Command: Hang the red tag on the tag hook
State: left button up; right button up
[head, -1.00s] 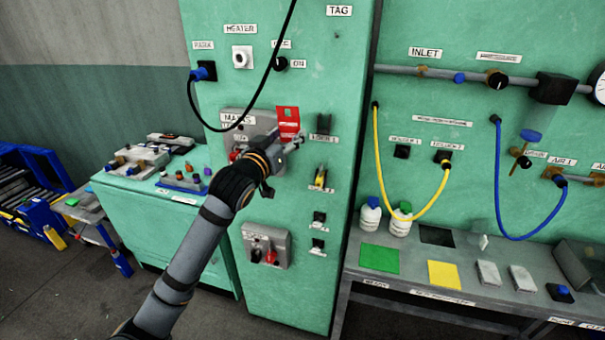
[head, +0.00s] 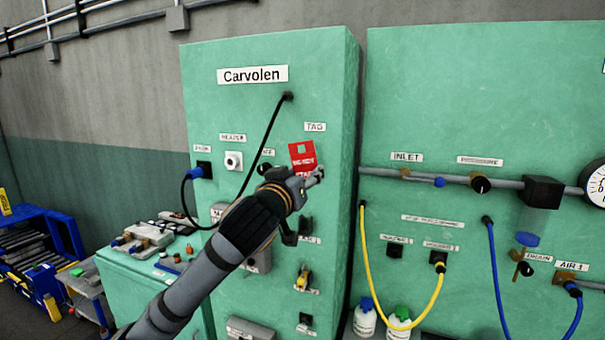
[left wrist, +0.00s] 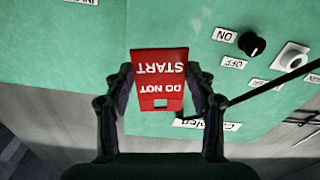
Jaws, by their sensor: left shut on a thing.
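The red tag (head: 302,156) is held by my left gripper (head: 313,180) in front of the green cabinet, just below the TAG label (head: 315,127). In the left wrist view the red tag (left wrist: 159,78) sits between the two fingers of the left gripper (left wrist: 160,88), and its "DO NOT START" text reads upside down. A square hole shows at the end of the tag nearest the wrist. The tag hook is not visible; the tag or gripper may hide it. My right gripper is not in view.
A black cable (head: 263,140) loops down from the cabinet front to a blue plug (head: 197,171), left of the arm. Knobs and switches cover the panel around the gripper. A pipe with valves (head: 480,185) runs along the right-hand cabinet (head: 480,100).

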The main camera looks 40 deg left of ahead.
aim_at(306, 173)
pick_arm(q)
jog(key=shift+p+x, duration=0.7)
jog(key=shift+x, duration=0.3)
jog(key=shift+w+a+f+p, duration=0.1)
jog(key=shift+w+a+p, duration=0.05)
jog(key=shift+w+p, duration=0.35)
jog(key=shift+f+p+x, duration=0.15)
jog(key=shift+p+x, duration=0.35)
jog(key=shift+x, duration=0.4)
jog(key=shift+f+p+x, duration=0.15)
jog(key=shift+p+x, duration=0.3)
jog(key=shift+x, duration=0.4)
jog(key=shift+w+f+b, duration=0.3)
jog(key=shift+w+f, duration=0.3)
jog(key=shift+w, duration=0.15)
jog(key=o, duration=0.9)
jog(key=shift+o, duration=0.2)
